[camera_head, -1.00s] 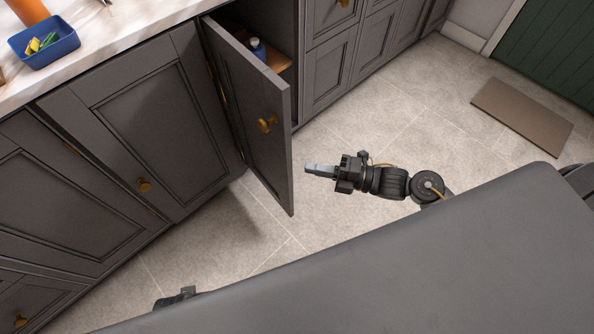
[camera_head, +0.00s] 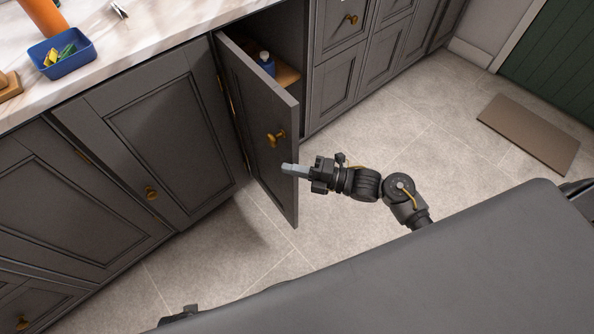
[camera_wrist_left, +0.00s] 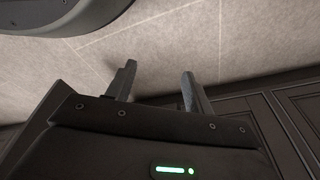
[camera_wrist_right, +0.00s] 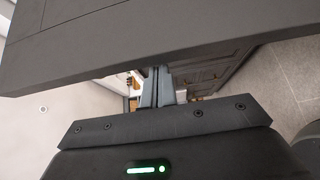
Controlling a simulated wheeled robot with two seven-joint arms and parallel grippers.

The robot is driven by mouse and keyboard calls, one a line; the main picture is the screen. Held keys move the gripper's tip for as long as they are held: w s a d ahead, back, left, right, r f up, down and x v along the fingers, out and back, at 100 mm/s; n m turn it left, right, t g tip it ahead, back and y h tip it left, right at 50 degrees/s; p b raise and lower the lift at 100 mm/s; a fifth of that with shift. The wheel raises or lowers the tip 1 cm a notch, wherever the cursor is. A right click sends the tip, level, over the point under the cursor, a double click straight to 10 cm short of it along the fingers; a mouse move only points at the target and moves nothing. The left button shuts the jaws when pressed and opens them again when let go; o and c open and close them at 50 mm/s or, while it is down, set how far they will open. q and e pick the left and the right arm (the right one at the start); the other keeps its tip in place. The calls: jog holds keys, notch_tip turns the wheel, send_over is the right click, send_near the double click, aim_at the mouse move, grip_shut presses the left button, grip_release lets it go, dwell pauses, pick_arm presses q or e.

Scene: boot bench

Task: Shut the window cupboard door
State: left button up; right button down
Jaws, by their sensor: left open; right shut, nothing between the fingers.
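The open cupboard door (camera_head: 262,120) is a dark grey panel with a brass knob (camera_head: 276,138), swung out from the counter front. Behind it the cupboard shows a wooden shelf (camera_head: 287,76) with a blue bottle (camera_head: 266,63). My right gripper (camera_head: 288,168) is shut and empty, its tips at the door's free edge below the knob; I cannot tell whether they touch. In the right wrist view the shut fingers (camera_wrist_right: 157,88) point past a dark grey panel. My left gripper (camera_wrist_left: 157,80) is open and empty over the floor, with cupboard fronts beyond.
A marble worktop (camera_head: 150,50) holds a blue tray (camera_head: 62,55) and an orange object (camera_head: 45,15). A shut cupboard door (camera_head: 150,130) is left of the open one. Tiled floor (camera_head: 400,130) is clear right of the door, with a brown mat (camera_head: 528,133) farther off.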

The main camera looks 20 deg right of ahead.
pick_arm(q)
jog(key=shift+s+a+f, duration=0.1)
jog(key=shift+s+f, duration=0.1)
jog(key=shift+f, duration=0.15)
pick_arm(e)
jog(key=shift+w+d, duration=0.2)
jog(key=shift+d, duration=0.45)
